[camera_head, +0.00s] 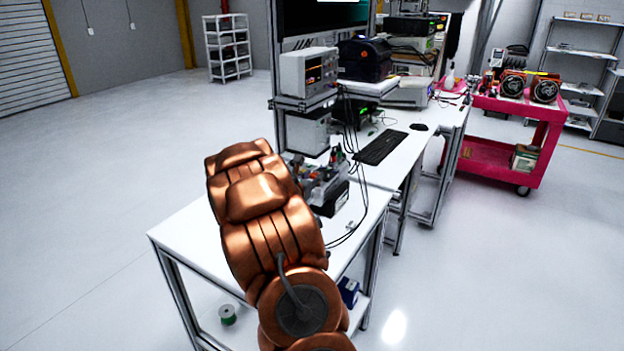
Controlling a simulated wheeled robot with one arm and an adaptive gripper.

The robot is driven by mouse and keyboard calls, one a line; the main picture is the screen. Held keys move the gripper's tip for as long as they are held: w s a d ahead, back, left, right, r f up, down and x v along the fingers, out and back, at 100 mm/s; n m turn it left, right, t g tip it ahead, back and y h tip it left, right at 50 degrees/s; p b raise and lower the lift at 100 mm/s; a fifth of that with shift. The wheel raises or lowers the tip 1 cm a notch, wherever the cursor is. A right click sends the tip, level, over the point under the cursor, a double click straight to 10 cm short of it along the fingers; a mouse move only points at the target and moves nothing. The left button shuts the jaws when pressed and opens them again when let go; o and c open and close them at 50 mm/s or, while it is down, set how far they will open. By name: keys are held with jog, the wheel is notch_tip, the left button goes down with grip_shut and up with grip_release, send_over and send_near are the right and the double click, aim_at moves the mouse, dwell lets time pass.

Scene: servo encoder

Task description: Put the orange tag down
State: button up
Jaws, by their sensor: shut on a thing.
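The orange tag cannot be made out in this view. My copper-coloured arm reaches up over the near white table (195,232) and covers its middle. My gripper is not visible; the arm's links hide whatever lies behind them. A cluster of grey and black equipment (322,182) stands on the table just right of my arm, partly covered by it.
Cables (348,235) hang down to the table's right edge. A boxy instrument (308,72) sits on a shelf above. A keyboard (381,147) lies farther back. A pink cart (500,165) stands at right. The table's left part and the floor at left are clear.

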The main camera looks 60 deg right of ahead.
jog(key=shift+f, duration=0.65)
jog(key=shift+f, duration=0.2)
jog(key=o, duration=0.8)
jog(key=shift+o, duration=0.2)
jog(key=shift+r, duration=0.1)
jog(key=shift+r, duration=0.15)
jog(key=shift+a, duration=0.25)
jog(key=b+v, duration=0.3)
jog(key=v, duration=0.8)
jog(key=shift+a, duration=0.35)
jog(key=shift+s, duration=0.15)
